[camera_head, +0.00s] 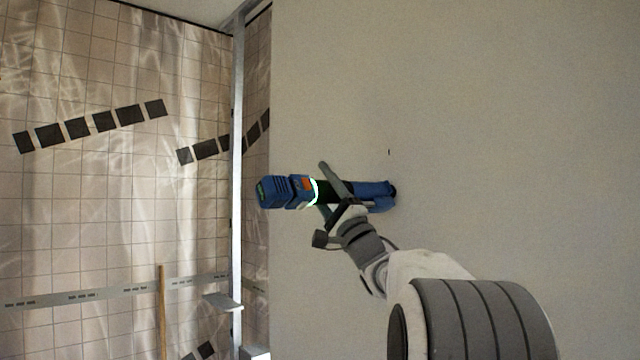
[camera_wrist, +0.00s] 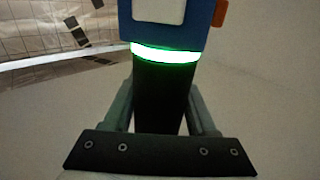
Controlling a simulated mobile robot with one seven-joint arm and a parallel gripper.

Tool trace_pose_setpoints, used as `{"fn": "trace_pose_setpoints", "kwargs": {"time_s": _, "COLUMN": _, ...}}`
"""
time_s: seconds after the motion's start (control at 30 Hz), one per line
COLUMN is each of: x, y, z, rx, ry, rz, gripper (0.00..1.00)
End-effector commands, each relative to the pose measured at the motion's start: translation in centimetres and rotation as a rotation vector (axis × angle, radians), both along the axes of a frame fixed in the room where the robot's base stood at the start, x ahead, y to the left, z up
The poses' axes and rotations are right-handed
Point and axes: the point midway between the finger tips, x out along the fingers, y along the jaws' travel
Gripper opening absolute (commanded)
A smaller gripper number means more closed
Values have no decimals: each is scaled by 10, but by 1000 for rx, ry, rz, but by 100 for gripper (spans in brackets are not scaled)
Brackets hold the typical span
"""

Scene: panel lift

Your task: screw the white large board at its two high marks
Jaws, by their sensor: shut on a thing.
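The white large board (camera_head: 480,110) fills the right of the head view, upright. A small dark mark (camera_head: 389,152) shows on it, above the tool's front end; I see no second mark. My gripper (camera_head: 333,187) is shut on a blue and black screwdriver (camera_head: 376,190), around its black grip. The tool lies roughly level, its front end toward the board; I cannot tell whether it touches. In the wrist view the fingers (camera_wrist: 161,105) flank the black grip, and a green-white lit ring (camera_wrist: 165,54) glows above it below the blue body.
A metal post (camera_head: 238,150) stands along the board's left edge. A tiled wall (camera_head: 90,200) with dark tiles is behind it, left. A grey rail (camera_head: 80,297) crosses low, and a wooden pole (camera_head: 162,310) stands upright there. The board's upper right is clear.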

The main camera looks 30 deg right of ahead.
Motion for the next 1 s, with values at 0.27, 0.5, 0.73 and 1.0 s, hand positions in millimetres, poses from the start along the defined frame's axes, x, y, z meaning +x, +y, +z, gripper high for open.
{"fn": "trace_pose_setpoints", "kwargs": {"time_s": 0.27, "x": -1, "y": -4, "z": 4, "rx": -3, "ry": -7, "rz": -3, "gripper": 0}}
{"fn": "trace_pose_setpoints", "kwargs": {"time_s": 0.5, "x": -1, "y": -8, "z": 4, "rx": -3, "ry": -7, "rz": -4, "gripper": 0}}
{"fn": "trace_pose_setpoints", "kwargs": {"time_s": 0.73, "x": -1, "y": -9, "z": 4, "rx": -3, "ry": -7, "rz": -6, "gripper": 0}}
{"fn": "trace_pose_setpoints", "kwargs": {"time_s": 1.0, "x": -1, "y": -10, "z": 4, "rx": -3, "ry": -6, "rz": -8, "gripper": 0}}
